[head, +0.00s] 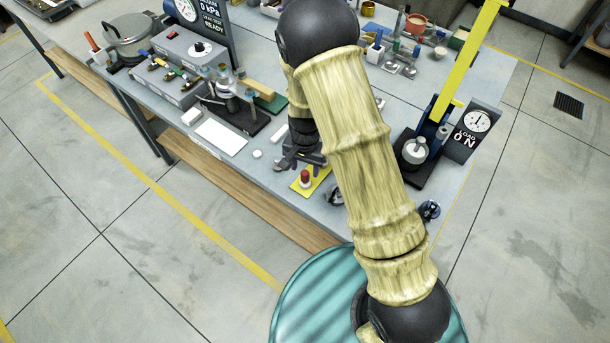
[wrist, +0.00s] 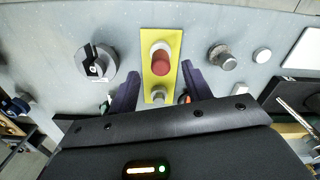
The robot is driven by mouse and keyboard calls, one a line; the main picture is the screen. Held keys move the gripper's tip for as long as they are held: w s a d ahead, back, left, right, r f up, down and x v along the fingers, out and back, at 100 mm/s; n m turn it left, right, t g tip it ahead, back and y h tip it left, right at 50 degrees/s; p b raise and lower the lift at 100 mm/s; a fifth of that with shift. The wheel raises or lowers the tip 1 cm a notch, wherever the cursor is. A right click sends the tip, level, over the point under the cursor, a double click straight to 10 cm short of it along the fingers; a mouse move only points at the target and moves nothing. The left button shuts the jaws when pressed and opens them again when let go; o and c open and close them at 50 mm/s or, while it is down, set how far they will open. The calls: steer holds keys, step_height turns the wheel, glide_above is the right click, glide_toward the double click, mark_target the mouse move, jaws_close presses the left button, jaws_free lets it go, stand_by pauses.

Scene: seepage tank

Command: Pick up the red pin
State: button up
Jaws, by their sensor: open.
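The red pin (wrist: 160,63) has a red body with a pale end and stands on a narrow yellow plate (wrist: 175,42). In the head view the red pin (head: 305,176) shows near the table's front edge, on the yellow plate (head: 322,176). My gripper (wrist: 161,76) is open, with its dark fingers to the left and right of the plate. The red pin shows between the fingertips' lines, and no contact is visible. In the head view my gripper (head: 300,160) is just behind the pin, partly hidden by my arm.
A small metal post (wrist: 158,95) is on the same plate. A black and white knob (wrist: 97,63) is to the left, and a metal knob (wrist: 222,57) and white disc (wrist: 262,55) are to the right. A load gauge stand (head: 415,150) stands at the right.

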mark_target(305, 172)
steer(key=shift+w+f+p, duration=0.15)
steer(key=shift+f+p, duration=0.5)
steer(key=shift+f, duration=1.45)
steer(key=c, duration=1.1)
steer(key=shift+o, duration=0.2)
steer(key=shift+r, duration=0.1)
step_height(305, 172, up, 10)
steer(key=shift+f+b, duration=0.1)
steer(key=shift+b, duration=1)
steer(key=shift+f, duration=0.1)
